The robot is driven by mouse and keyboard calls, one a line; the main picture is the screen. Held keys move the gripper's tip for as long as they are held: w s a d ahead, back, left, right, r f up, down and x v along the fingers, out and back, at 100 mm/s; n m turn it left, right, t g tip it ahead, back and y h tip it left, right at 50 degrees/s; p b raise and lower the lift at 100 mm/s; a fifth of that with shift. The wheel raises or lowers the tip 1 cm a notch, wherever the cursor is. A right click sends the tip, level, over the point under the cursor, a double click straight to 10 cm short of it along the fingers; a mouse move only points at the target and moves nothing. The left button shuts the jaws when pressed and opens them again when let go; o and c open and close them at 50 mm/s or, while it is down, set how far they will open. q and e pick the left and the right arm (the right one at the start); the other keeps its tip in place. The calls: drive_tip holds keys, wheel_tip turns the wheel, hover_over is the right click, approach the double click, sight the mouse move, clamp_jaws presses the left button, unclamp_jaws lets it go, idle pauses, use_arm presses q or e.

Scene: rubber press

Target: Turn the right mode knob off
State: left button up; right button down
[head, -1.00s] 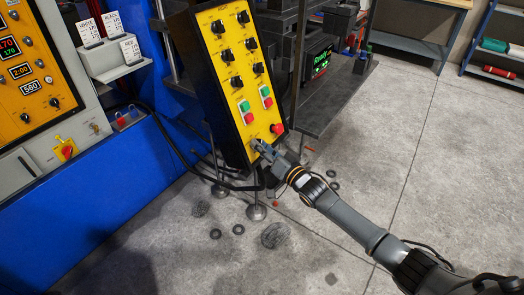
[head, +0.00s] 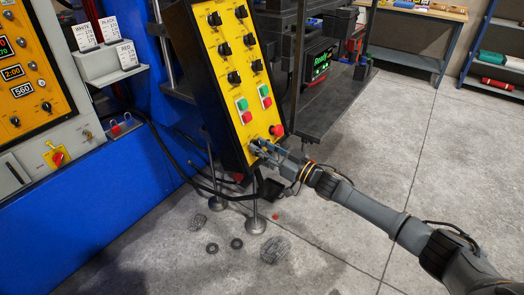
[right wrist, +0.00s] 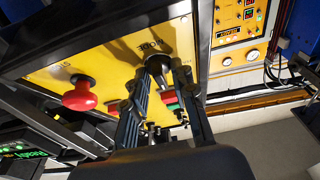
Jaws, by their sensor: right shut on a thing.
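The yellow control panel (head: 228,60) stands tilted on a stand in the head view, with rows of black knobs. The mode knob (right wrist: 156,62) is under the "MODE" label in the right wrist view. My right gripper (head: 258,147) is at the lower end of the panel. In the right wrist view its fingers (right wrist: 161,78) are on both sides of the knob and shut on it. The fingers hide part of the knob, and I cannot tell its setting. My left gripper is not in view.
A red mushroom button (right wrist: 80,97) sits beside the knob on the same panel. Green and red push buttons (head: 242,110) are above it. A blue machine (head: 120,190) stands to the left. The grey floor (head: 340,225) to the right is open.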

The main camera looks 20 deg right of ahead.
idle(0.4)
drive_tip(key=c, duration=1.4)
unclamp_jaws()
drive_tip(key=v, duration=1.2)
drive_tip(key=shift+w+f, duration=0.1)
